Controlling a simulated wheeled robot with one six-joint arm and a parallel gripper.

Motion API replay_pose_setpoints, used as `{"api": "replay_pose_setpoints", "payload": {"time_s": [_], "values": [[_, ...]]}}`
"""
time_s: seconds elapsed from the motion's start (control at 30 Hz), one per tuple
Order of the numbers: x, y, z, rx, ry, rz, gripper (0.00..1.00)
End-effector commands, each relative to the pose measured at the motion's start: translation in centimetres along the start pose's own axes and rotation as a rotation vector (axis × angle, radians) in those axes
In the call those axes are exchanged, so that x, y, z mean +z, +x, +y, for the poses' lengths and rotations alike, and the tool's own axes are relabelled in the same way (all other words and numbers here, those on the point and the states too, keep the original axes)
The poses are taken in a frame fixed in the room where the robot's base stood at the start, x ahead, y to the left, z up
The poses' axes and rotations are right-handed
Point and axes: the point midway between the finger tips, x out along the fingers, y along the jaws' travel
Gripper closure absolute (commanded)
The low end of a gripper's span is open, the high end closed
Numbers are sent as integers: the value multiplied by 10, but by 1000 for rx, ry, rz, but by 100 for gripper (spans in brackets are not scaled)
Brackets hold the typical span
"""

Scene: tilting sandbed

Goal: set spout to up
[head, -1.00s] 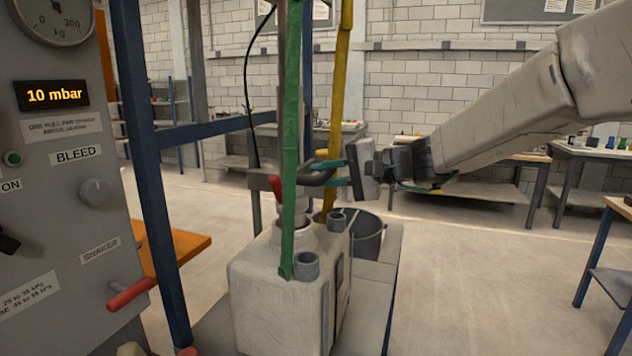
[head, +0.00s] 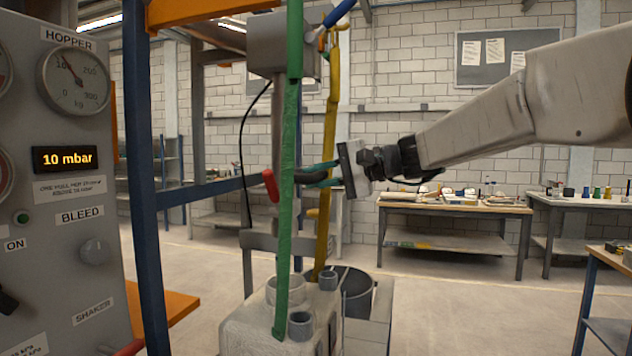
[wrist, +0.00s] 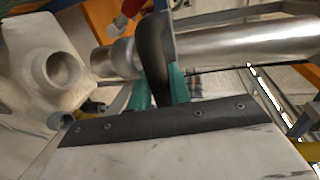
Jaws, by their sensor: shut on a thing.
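The spout is a silver pipe that hangs from a grey box, partly behind a green strap (head: 286,200) in the head view. In the wrist view the spout (wrist: 225,42) runs across the top, with a wider collar (wrist: 117,58) at its end. Its end is apart from the round neck (wrist: 60,68) of the pale vessel below. My gripper (head: 318,172), with teal fingers, is shut on a dark curved handle (wrist: 152,60) on the spout. A red lever (head: 270,185) sits beside the spout. The held part of the handle is hidden between the fingers.
The pale vessel (head: 245,330) stands below with a dark bucket (head: 358,300) behind it. A yellow strap (head: 328,150) hangs close by. A blue post (head: 149,200) and the control panel (head: 95,300) stand at left. Open floor lies at right.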

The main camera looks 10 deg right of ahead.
Motion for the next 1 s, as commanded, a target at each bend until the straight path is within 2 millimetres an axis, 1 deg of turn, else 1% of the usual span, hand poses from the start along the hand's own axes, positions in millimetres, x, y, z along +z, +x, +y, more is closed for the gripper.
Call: {"api": "replay_pose_setpoints", "payload": {"time_s": [0.03,0.07,0.1,0.13,0.37,0.47,0.57,0.8,0.9,1.0], "values": [[0,-2,-9,-13,-9,7,100],[0,-2,-9,-14,-9,7,75],[0,-2,-8,-13,-9,7,64],[0,-2,-8,-12,-9,6,61],[0,-1,-5,-8,-6,4,61],[0,-5,-5,-8,-6,5,61],[-1,-18,-5,-8,-7,7,61],[-1,-59,-5,-8,-7,8,61],[-1,-71,-5,-9,-7,7,61],[0,-77,-5,-9,-6,6,61]]}}
